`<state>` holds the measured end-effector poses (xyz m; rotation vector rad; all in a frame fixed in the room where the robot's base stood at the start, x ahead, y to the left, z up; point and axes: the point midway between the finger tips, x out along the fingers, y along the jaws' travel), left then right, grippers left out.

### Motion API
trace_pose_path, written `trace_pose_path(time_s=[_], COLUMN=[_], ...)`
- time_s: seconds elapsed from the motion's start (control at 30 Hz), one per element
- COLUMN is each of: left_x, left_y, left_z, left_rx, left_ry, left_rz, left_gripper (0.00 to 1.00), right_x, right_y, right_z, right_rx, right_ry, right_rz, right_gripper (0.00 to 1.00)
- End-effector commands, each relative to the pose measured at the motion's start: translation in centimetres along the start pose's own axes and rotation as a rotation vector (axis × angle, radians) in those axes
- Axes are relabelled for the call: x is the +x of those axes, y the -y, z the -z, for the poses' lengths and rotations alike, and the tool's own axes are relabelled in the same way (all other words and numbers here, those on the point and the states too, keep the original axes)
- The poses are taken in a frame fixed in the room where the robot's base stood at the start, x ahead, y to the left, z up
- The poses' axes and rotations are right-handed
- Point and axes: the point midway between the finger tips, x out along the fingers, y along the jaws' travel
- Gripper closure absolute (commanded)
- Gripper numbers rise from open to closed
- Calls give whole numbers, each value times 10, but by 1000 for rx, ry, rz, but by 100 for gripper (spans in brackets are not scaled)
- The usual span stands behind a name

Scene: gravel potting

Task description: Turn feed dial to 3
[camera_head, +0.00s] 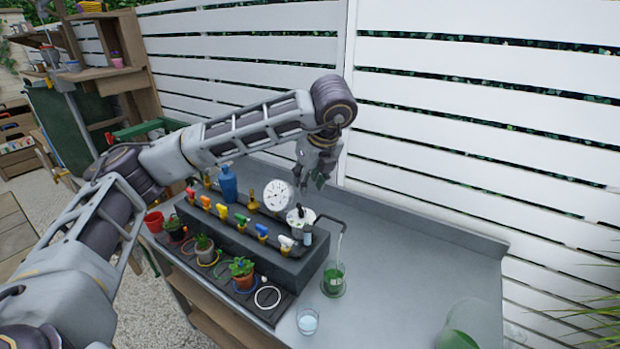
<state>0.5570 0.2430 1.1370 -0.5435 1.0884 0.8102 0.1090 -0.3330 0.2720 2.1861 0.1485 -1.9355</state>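A flat white dial (297,222) with a dark knob on top sits at the far right end of the grey valve block (240,248). A round white upright face with dark marks, like a gauge (278,195), stands just behind and left of it. The numbers on both are too small to read. My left gripper (312,186) points down above and slightly behind the dial, apart from it. Its fingers look spread, with nothing between them. My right gripper is not in view.
Several coloured valve handles (222,211) line the block. A blue bottle (228,184) stands behind the block; potted plants (242,268) stand in front.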

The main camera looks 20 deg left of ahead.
Motion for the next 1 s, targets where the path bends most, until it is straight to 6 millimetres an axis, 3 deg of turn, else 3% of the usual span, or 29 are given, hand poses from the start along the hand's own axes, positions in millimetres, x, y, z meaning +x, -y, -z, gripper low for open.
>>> trace_pose_path(time_s=[1.0], left_x=[-13], left_y=[0], left_z=[-2], left_rx=[0], left_ry=[0], left_rz=[-1], left_gripper=[67], right_x=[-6], right_y=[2], right_z=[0], right_rx=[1], right_ry=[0], right_rz=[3], right_gripper=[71])
